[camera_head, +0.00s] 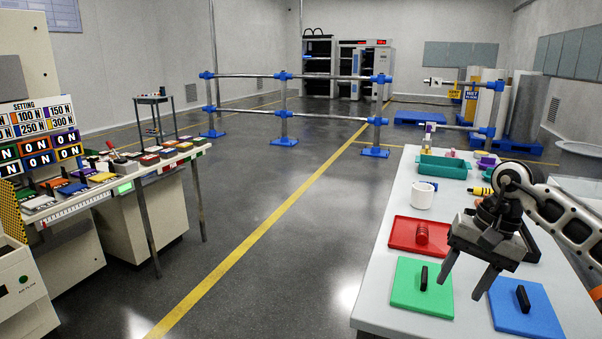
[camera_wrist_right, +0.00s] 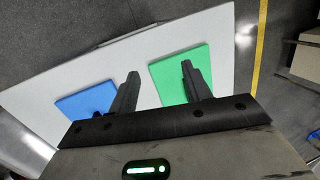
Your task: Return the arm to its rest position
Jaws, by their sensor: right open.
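My right gripper (camera_head: 464,279) is above the near part of the white table (camera_head: 377,310) on the right, with its two fingers spread and nothing between them. In the head view its fingers hang between a green pad (camera_head: 408,299) and a blue pad (camera_head: 540,312), each with a black piece on it. The right arm (camera_head: 560,212) comes in from the right edge. In the right wrist view the open fingers (camera_wrist_right: 160,93) show against the table, with the blue pad (camera_wrist_right: 75,104) on the left and the green pad (camera_wrist_right: 168,72) on the right. My left gripper is not in view.
A red tray (camera_head: 400,243) with a red cylinder, a white cup (camera_head: 422,195) and a green bin (camera_head: 430,168) stand further back on the table. A bench with coloured switch blocks (camera_head: 110,170) is at the left. The floor between is clear.

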